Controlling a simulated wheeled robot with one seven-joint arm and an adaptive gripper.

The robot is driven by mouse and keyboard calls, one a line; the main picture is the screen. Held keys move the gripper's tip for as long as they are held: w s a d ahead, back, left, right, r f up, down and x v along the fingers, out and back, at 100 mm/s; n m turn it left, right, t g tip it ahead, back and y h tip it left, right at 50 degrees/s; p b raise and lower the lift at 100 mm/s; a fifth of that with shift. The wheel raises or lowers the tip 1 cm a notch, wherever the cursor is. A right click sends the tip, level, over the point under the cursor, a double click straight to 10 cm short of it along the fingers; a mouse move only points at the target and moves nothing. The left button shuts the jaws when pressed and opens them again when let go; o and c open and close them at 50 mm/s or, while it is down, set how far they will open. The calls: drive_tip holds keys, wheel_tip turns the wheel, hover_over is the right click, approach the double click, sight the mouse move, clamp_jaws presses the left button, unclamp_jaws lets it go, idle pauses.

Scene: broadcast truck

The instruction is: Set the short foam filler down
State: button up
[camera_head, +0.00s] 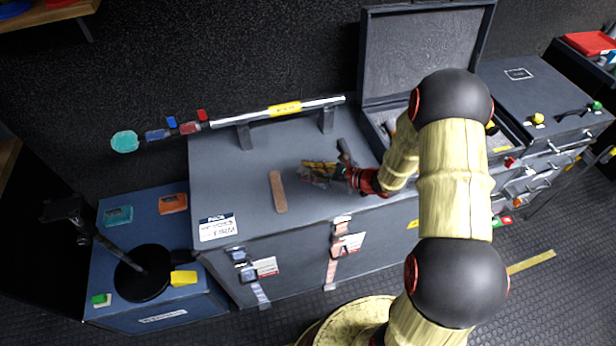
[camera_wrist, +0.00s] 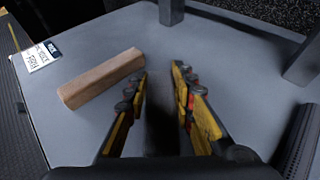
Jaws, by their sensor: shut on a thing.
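My gripper (camera_wrist: 160,80) is low over the grey case top, its yellow-and-black fingers apart with a dark piece between them. This dark piece (camera_wrist: 162,125), seemingly the short foam filler, is held. Its lower end is hard to make out, so I cannot tell whether it touches the top. In the head view my gripper (camera_head: 318,172) is over the middle of the case top (camera_head: 225,175), and the piece is not clear there. A brown bar (camera_head: 278,191) lies flat left of my gripper; it also shows in the wrist view (camera_wrist: 100,78).
A silver rail (camera_head: 260,114) on two posts stands along the back. An open dark case (camera_head: 420,50) is at the right. A small black object (camera_head: 344,151) is close beside my gripper. A white label (camera_head: 218,227) is at the front left corner.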

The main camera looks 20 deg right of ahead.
drive_tip(key=shift+f, duration=0.85)
drive_tip(key=shift+f+b, duration=0.2)
drive_tip(key=shift+b, duration=0.15)
drive_tip(key=o, duration=0.7)
drive_tip(key=shift+r, duration=0.2)
